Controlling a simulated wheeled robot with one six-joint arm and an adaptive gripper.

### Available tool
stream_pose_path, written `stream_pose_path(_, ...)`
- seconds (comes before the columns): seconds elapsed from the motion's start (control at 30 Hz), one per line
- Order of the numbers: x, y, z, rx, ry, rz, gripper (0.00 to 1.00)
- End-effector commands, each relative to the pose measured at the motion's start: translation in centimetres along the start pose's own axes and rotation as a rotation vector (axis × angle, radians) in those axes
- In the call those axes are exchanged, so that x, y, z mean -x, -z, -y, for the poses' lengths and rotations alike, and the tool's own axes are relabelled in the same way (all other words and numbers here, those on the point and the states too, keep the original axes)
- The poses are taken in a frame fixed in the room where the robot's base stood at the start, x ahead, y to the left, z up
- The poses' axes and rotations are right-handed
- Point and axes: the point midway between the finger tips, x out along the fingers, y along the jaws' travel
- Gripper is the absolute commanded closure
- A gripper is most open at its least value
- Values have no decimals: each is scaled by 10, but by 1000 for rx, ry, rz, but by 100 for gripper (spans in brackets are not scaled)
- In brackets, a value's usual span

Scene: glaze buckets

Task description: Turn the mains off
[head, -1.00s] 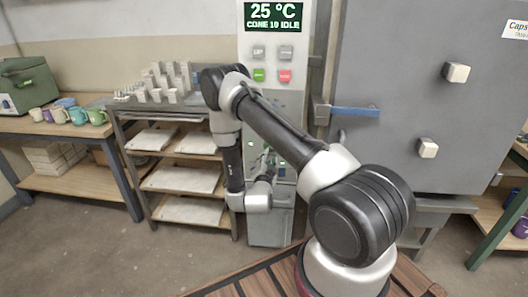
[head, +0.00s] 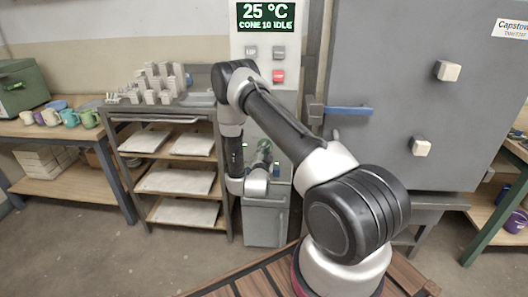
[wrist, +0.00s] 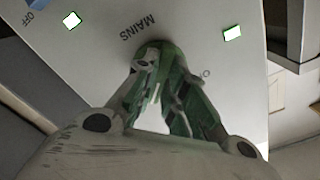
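The mains switch is a green knob (wrist: 157,50) below the upside-down word MAINS on the pale panel (wrist: 105,45) in the wrist view. My gripper (wrist: 160,68) has its fingertips drawn close together at the knob, one on each side. The fingers hide part of the knob, so its exact angle is unclear. A label beginning with O shows right of it, partly hidden. In the head view my gripper (head: 262,158) is at the lower part of the control column, small and partly covered by my arm.
A blue knob (wrist: 38,3) with an OFF label is at the wrist view's top left. Two lit indicators (wrist: 72,20) flank the MAINS label. The column's display (head: 266,16) reads 25 °C, CONE 10 IDLE. A rack (head: 170,150) stands left, the grey kiln (head: 395,90) right.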

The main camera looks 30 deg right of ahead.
Motion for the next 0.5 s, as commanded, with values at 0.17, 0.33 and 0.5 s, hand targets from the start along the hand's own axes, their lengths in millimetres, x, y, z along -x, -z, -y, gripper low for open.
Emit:
stream_pose_path(0.17,0,0,0,1,-1,0,100)
stream_pose_path(0.33,0,0,0,25,-1,1,100)
stream_pose_path(0.5,0,0,-1,95,-1,1,100)
